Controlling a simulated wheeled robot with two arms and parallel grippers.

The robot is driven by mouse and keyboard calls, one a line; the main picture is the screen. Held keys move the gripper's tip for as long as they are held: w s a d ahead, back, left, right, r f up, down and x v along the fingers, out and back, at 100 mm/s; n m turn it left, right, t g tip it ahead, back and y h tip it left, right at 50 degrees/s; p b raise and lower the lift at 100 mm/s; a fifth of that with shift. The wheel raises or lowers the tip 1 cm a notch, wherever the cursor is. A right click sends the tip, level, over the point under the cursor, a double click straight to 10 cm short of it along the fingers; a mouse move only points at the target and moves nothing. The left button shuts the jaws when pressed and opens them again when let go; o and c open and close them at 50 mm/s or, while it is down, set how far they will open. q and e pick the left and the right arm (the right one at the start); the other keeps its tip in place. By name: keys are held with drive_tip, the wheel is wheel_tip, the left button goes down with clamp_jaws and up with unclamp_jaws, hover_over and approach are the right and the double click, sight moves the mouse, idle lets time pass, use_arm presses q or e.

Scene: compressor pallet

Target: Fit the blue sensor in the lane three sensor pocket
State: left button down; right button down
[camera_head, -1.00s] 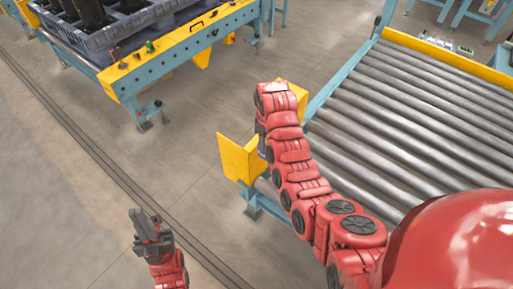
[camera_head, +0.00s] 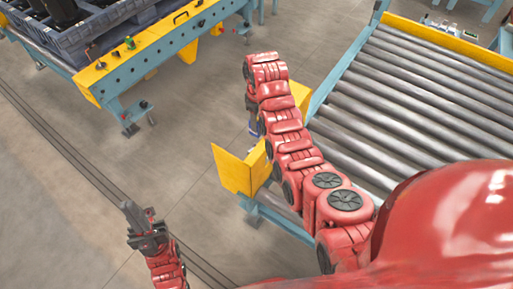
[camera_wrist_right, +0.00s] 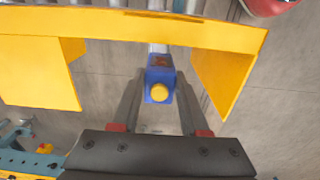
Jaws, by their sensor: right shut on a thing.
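The blue sensor (camera_wrist_right: 159,74), a small blue block with a round yellow end, is held between the fingers of my right gripper (camera_wrist_right: 158,100) in the right wrist view. A small bit of blue (camera_head: 253,127) shows beside my right arm in the head view; my right gripper is mostly hidden there behind the arm. My left gripper (camera_head: 139,217) is empty over the floor at the lower left, and its finger gap is not clear. I cannot make out the lane three sensor pocket.
A roller conveyor (camera_head: 420,105) with yellow end plates (camera_head: 240,171) stands beside my right arm. In the wrist view a yellow frame (camera_wrist_right: 120,27) lies close beyond the sensor. A blue-and-yellow station (camera_head: 160,50) carries a grey pallet (camera_head: 88,38) with dark cylinders. Open floor lies between.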

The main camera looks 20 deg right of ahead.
wheel_tip(320, 180, down, 11)
drive_tip(key=shift+f+p, duration=0.1)
drive_tip(key=shift+p, duration=0.4)
drive_tip(key=shift+f, duration=0.45)
drive_tip(key=shift+s+a+f, duration=0.1)
drive_tip(key=shift+s+f, duration=0.35)
drive_tip(key=shift+f, duration=0.05)
drive_tip(key=shift+w+f, duration=0.1)
drive_tip(key=shift+f, duration=0.15)
drive_tip(key=shift+c, duration=2.3)
unclamp_jaws()
drive_tip(key=shift+w+f, duration=0.1)
drive_tip(key=shift+w, duration=0.2)
drive_tip(key=shift+o, duration=0.2)
drive_tip(key=shift+r, duration=0.3)
